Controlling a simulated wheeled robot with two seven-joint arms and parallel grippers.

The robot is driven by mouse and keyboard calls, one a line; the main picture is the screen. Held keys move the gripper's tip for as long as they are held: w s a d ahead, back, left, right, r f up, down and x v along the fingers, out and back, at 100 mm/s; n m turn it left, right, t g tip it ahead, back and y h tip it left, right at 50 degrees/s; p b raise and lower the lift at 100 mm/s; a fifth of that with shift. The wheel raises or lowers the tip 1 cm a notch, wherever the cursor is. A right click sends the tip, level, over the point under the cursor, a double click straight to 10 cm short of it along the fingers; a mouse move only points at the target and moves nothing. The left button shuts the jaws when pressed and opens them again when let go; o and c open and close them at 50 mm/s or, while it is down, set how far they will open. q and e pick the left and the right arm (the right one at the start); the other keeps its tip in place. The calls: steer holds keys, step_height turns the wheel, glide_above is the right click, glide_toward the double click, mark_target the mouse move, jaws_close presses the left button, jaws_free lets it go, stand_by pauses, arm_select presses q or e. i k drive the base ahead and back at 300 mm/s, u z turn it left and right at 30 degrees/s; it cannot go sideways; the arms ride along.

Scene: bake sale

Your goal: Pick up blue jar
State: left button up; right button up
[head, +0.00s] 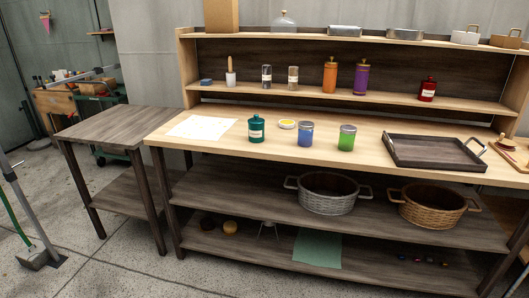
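A blue jar (305,134) with a pale lid stands upright on the light wooden tabletop (215,150), near its front edge. A green jar (347,138) stands just to its right. Nothing covers the blue jar. Neither of my grippers shows in the head view.
A dark tray (436,165) takes up the right of the tabletop, and a white sheet (201,127) lies at the left. A raised shelf (215,92) with bottles runs behind. Baskets sit on the lower shelf (260,190). A darker side table (115,125) stands left, its top bare.

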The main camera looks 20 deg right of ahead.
mark_target(305, 138)
steer(key=z, duration=0.7)
steer(key=i, duration=0.5)
steer(key=z, duration=0.7)
steer(key=i, duration=0.85)
steer(key=u, duration=0.4)
